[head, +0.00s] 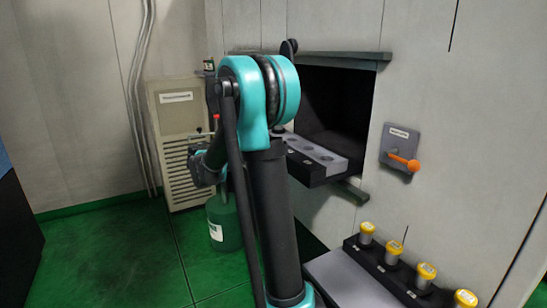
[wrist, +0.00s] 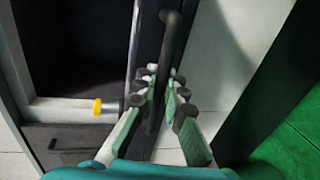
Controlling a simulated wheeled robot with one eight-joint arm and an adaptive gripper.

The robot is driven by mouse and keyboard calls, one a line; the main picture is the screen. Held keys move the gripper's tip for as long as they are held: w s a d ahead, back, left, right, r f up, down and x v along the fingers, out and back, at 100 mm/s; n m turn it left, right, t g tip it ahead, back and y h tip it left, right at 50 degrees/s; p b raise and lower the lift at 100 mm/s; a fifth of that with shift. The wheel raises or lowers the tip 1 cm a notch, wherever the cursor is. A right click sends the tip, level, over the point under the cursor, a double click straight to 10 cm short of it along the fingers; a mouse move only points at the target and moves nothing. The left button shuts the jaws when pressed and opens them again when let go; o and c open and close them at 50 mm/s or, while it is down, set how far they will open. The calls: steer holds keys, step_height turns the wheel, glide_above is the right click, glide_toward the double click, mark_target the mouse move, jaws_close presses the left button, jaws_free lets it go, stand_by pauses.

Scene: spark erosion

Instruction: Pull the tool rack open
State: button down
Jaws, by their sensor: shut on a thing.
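In the wrist view my gripper (wrist: 163,88) has its jointed fingers on either side of a dark upright bar handle (wrist: 169,50) and is shut on it. The handle stands in front of a narrow dark panel edge (wrist: 137,45); I cannot tell for sure that this is the tool rack. In the head view my arm stands in front, and my fingers and the handle cannot be made out. A black block with a grey holed top (head: 318,153) sits in a dark wall opening (head: 338,105), partly behind my arm.
An orange lever on a grey plate (head: 402,160) is right of the opening. Several yellow-capped holders (head: 393,252) stand in a black rack at the lower right. A beige vented cabinet (head: 178,135) and a green bottle (head: 222,222) are at left. Green floor (head: 110,250) lies open there.

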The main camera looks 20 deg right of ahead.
steer(key=shift+a, duration=0.25)
steer(key=c, duration=1.6)
jaws_free()
steer(key=v, duration=1.2)
